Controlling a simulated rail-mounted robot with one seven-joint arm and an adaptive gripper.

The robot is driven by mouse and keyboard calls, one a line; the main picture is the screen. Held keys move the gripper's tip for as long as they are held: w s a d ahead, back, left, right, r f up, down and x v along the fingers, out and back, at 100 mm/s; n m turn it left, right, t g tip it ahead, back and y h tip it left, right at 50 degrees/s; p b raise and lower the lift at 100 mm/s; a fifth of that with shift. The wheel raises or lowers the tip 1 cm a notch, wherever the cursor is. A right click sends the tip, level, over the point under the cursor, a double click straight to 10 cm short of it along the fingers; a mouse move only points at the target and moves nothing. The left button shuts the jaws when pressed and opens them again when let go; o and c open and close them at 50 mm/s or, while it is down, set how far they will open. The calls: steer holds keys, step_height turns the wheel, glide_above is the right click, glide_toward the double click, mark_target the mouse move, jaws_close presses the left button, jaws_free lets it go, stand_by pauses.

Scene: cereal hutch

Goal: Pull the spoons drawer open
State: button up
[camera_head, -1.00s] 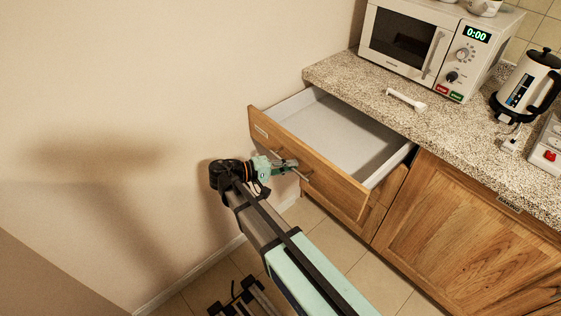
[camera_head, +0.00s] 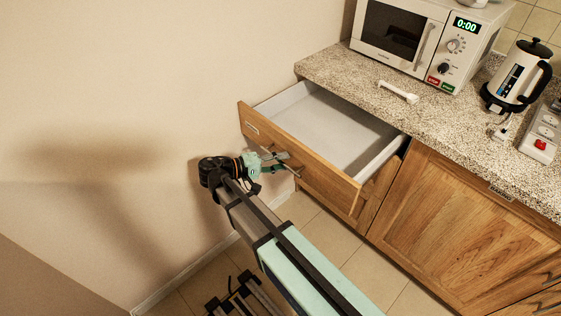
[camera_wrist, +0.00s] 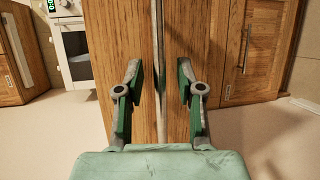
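The wooden drawer (camera_head: 330,184) under the left end of the counter stands pulled well out, with a small pale label at the left of its front. Its pale grey inside looks empty in the head view. A thin metal bar handle (camera_head: 297,174) is on its front. My gripper (camera_head: 284,158) is at this handle, in front of the drawer. In the wrist view, my gripper (camera_wrist: 159,68) is open, with one green-padded finger on each side of the handle bar (camera_wrist: 158,45). Gaps show between the bar and both pads. The label's writing is too small to read.
The granite counter (camera_head: 437,113) carries a microwave (camera_head: 410,32), a white handle-like object (camera_head: 398,92), a kettle (camera_head: 515,76) and a power strip (camera_head: 545,132). A bare wall (camera_head: 120,90) stands close to the drawer's left. Tiled floor (camera_head: 325,240) is clear below.

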steer(key=v, duration=1.1)
steer(key=shift+s+a+r, duration=0.15)
steer(key=shift+a, duration=0.15)
step_height(320, 180, down, 10)
steer(key=n+y, duration=0.3)
steer(key=y, duration=0.1)
steer(key=s+d+f+g+y, duration=0.2)
steer(key=s+d+f+g, duration=0.15)
steer(key=d+f, duration=0.45)
steer(key=s+d+f+g+y, duration=0.25)
steer(key=s+d+f, duration=0.25)
steer(key=f, duration=0.5)
steer(key=s+d+f+m+g+y+p, duration=0.1)
steer(key=s+d+f+m+g+y, duration=0.2)
steer(key=s+d, duration=0.6)
steer(key=s+d+f+m+g+y+p, duration=0.1)
steer(key=s+d+f+m+g+y, duration=0.2)
steer(key=s, duration=1.4)
steer(key=d+f+m+g, duration=0.1)
steer(key=d+f+m, duration=0.1)
steer(key=d+f, duration=0.2)
steer(key=shift+d+f+m, duration=0.3)
steer(key=shift+d+f, duration=0.1)
steer(key=shift+d, duration=0.9)
